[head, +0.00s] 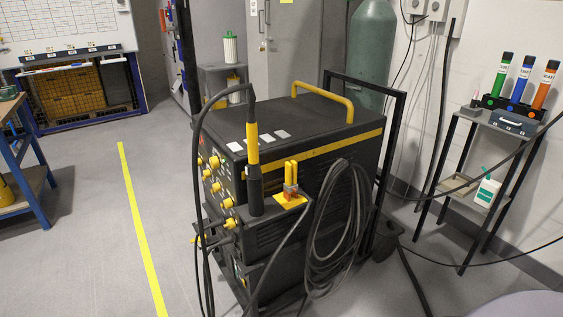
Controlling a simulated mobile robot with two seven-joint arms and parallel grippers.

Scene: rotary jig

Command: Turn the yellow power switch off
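A dark welding machine (310,125) with a yellow stripe stands in the middle of the head view. Its front panel faces left and is seen at a steep angle. Several yellow knobs or switches (215,162) sit on this panel, with more lower down (228,203). I cannot tell which one is the power switch, or its position. A torch with a yellow and black handle (253,150) hangs at the machine's near front corner and its cable hides part of the panel. Neither of my grippers is in view.
A coiled black cable (340,225) hangs on the machine's near side. Hoses run across the floor at right. A small shelf stand (487,125) holds coloured tubes. A blue-framed bench (25,165) stands at left. The floor around the yellow line (140,225) is clear.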

